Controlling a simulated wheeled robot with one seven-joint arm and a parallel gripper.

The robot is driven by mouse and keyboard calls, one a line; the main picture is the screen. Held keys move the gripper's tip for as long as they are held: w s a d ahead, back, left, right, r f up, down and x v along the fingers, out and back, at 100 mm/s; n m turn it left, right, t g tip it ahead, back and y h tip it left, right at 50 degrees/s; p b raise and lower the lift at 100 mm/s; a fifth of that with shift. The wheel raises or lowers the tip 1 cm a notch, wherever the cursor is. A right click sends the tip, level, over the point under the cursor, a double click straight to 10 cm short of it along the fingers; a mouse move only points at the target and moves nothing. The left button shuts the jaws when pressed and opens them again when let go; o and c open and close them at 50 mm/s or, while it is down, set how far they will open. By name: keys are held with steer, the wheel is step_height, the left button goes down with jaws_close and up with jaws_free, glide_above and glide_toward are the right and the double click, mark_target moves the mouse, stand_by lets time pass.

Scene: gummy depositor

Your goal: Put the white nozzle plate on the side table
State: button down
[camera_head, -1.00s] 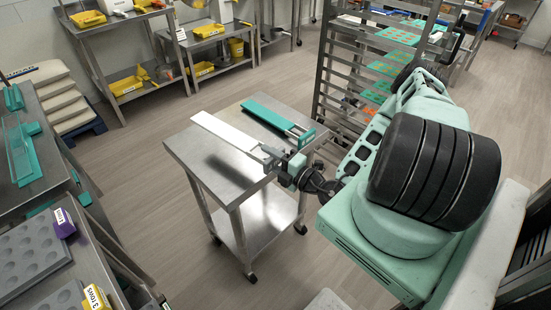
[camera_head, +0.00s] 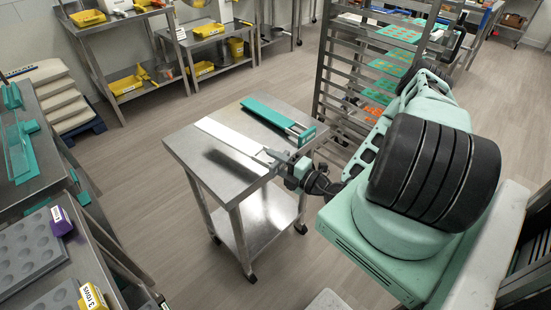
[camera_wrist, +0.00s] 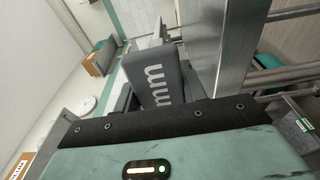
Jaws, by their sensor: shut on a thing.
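The white nozzle plate (camera_head: 232,137) is a long, flat white strip with a metal handle frame at its near end. It lies along the steel side table (camera_head: 190,150), flat on the top or very close above it; I cannot tell whether it touches all along. My gripper (camera_head: 285,163) is at the table's right edge, shut on the plate's handle end. In the wrist view a dark grey gripper finger (camera_wrist: 162,80) stands beside bright metal bars; the grip itself is partly hidden.
A teal nozzle plate (camera_head: 276,112) with a metal handle lies beside the white one, on its right. A rack with trays (camera_head: 330,75) stands behind the table. A counter with grey moulds (camera_head: 30,245) is at left. Floor around the table is clear.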

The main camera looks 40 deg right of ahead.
steer(key=shift+f+b, duration=1.25)
steer(key=shift+f, duration=1.35)
steer(key=c, duration=0.7)
jaws_free()
steer(key=shift+s, duration=0.1)
steer(key=s+d+b, duration=0.1)
steer(key=s, duration=0.4)
steer(key=s+d+b, duration=0.1)
steer(key=s, duration=0.5)
steer(key=s+d+b, duration=0.1)
steer(key=s, duration=0.5)
steer(key=shift+d+f+b, duration=0.1)
steer(key=shift+f+b, duration=0.05)
steer(key=shift+b, duration=0.25)
